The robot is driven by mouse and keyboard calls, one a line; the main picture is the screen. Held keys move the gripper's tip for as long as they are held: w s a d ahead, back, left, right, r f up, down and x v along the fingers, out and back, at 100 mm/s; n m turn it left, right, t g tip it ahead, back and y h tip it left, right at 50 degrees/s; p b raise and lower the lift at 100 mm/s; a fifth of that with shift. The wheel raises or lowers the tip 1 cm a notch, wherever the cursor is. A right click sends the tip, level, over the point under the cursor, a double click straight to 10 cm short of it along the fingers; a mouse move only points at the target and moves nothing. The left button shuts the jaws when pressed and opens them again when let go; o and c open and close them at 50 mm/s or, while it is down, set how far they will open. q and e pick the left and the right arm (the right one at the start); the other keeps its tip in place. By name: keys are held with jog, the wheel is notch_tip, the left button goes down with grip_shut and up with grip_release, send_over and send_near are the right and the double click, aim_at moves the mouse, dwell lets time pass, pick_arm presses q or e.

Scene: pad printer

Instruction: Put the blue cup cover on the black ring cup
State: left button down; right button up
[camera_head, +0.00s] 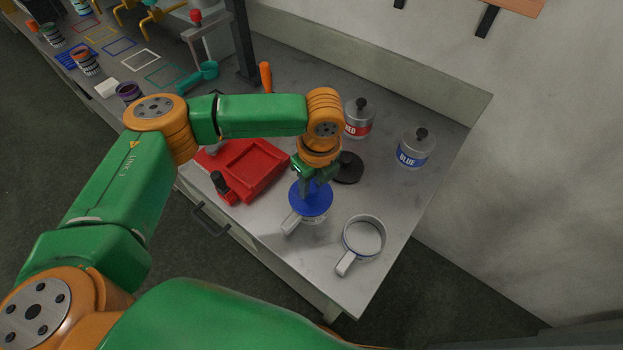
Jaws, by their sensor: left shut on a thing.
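The blue cup cover (311,203) is a round blue lid. My left gripper (314,186) points down from above and is shut on it, near its middle. A white cup (290,222) with a handle toward the lower left is directly under the cover and mostly hidden by it. I cannot tell its ring colour, or whether the cover rests on its rim or hovers just above. A second white cup (363,242), open on top, stands to the right with a bluish ring and its handle toward the lower left. My right gripper is not in view.
A black cover (347,170) lies behind the blue one. A red tray (247,166) is to the left. Jars labelled RED (358,119) and BLUE (414,150) stand behind. The table's right and front edges are close to the open cup.

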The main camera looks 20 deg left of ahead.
pick_arm(q)
grip_release()
notch_tip(320, 180, up, 7)
jog(key=p, duration=0.9)
jog(key=shift+r, duration=0.15)
dwell(0.4)
jog(key=shift+f, duration=0.2)
